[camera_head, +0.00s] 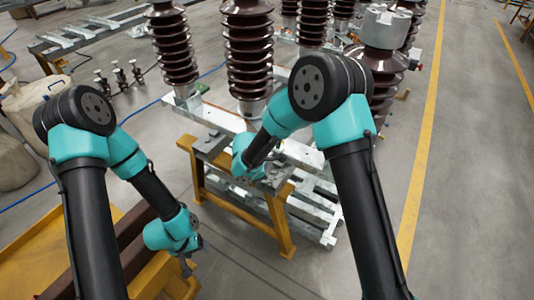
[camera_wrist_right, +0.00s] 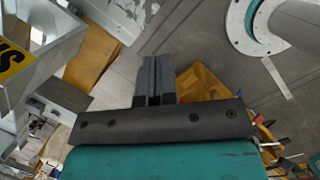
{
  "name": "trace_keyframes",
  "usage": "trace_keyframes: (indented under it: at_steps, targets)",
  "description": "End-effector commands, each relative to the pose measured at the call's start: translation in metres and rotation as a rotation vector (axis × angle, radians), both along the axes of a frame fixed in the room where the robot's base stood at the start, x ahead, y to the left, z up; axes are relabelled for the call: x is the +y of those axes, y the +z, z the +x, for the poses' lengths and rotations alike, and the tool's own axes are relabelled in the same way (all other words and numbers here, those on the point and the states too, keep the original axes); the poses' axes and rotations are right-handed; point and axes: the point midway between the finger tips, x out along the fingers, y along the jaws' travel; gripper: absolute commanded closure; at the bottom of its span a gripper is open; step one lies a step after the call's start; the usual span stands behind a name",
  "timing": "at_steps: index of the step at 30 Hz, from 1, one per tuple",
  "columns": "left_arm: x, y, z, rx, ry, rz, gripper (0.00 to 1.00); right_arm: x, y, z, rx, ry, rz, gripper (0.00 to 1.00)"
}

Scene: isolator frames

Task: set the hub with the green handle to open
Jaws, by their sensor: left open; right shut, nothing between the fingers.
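A small green part (camera_head: 203,88), perhaps the green handle, shows at the foot of the left brown insulator in the head view. It is too small to tell its setting, and I cannot make out its hub clearly. My right gripper (camera_head: 276,183) is low over the yellow-legged bench, well apart from the green part. In the right wrist view its fingers (camera_wrist_right: 154,80) are together with nothing between them. My left gripper (camera_head: 187,266) hangs at the lower left beside the yellow frame, open and empty, far from the green part.
Brown ribbed insulators (camera_head: 248,50) stand on galvanized steel beams at the back. A red part (camera_head: 418,66) shows by the right insulator. The yellow bench (camera_head: 245,208) stands in the middle. Pale sacks (camera_head: 14,155) lie at left. The floor right of the yellow line (camera_head: 425,130) is clear.

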Motion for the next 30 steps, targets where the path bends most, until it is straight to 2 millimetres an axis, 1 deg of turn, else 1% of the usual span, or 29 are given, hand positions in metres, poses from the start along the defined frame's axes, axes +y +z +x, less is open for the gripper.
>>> trace_keyframes:
  at_steps: [1,5,8,12,15,18,22,30]
  targets:
    - [0.000,0.000,0.000,0.000,0.000,0.000,0.36,0.007,0.006,0.001,-0.013,0.020,-0.067,1.00]
    - [0.000,0.000,0.000,0.000,0.000,0.000,0.36,0.017,0.027,0.005,-0.053,0.056,-0.253,1.00]
    - [0.000,0.000,0.000,0.000,0.000,0.000,0.36,0.028,0.046,0.005,-0.087,0.077,-0.394,1.00]
    - [0.000,0.000,0.000,0.000,0.000,0.000,0.36,0.045,0.078,0.004,-0.144,0.094,-0.587,1.00]
    - [0.000,0.000,0.000,0.000,0.000,0.000,0.36,0.057,0.100,0.001,-0.179,0.097,-0.698,1.00]
    - [0.000,0.000,0.000,0.000,0.000,0.000,0.36,0.064,0.114,-0.002,-0.203,0.095,-0.769,1.00]
    - [0.000,0.000,0.000,0.000,0.000,0.000,0.36,0.067,0.120,-0.004,-0.213,0.093,-0.803,1.00]
    - [0.000,0.000,0.000,0.000,0.000,0.000,0.36,0.067,0.120,-0.004,-0.213,0.092,-0.803,1.00]
